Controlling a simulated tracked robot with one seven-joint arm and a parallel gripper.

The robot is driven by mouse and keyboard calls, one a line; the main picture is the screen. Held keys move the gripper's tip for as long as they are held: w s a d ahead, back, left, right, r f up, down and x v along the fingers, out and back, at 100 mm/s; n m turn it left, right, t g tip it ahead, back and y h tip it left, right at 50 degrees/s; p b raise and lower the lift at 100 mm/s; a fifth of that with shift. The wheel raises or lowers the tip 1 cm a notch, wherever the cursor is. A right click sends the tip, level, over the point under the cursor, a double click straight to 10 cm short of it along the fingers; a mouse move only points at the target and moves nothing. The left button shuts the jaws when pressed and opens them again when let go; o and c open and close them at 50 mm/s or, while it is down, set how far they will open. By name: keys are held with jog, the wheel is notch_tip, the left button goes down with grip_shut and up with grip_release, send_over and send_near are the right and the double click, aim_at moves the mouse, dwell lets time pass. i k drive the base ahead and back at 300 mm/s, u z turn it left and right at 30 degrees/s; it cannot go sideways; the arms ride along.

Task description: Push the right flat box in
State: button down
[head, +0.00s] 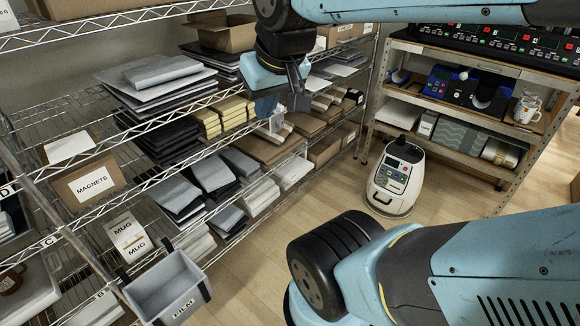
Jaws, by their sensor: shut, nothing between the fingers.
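My gripper (297,100) is shut and empty, hanging in front of the wire rack at the top middle of the head view. Its fingertips are small and dark. Flat brown boxes lie on the rack's middle shelf: one (268,150) is below and left of my gripper, another (305,126) is just below and right of it. The right one lies farther back along the rack. I cannot tell whether either sticks out past the shelf edge, or whether my gripper touches anything. My gripper and wrist hide part of the shelves behind them.
The wire rack (131,178) holds stacks of grey and black packs, yellow packs (222,116) and a MAGNETS carton (88,186). A grey bin (165,287) hangs at its front. A white machine (397,178) stands on the floor by the right shelf unit (455,128). Floor between is clear.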

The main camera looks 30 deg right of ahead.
aim_at(292, 172)
jog(key=u, duration=0.15)
jog(key=i, duration=0.9)
jog(key=z, duration=1.25)
jog(key=k, duration=0.85)
jog(key=z, duration=0.2)
jog(key=i, duration=0.85)
jog(key=u, duration=0.05)
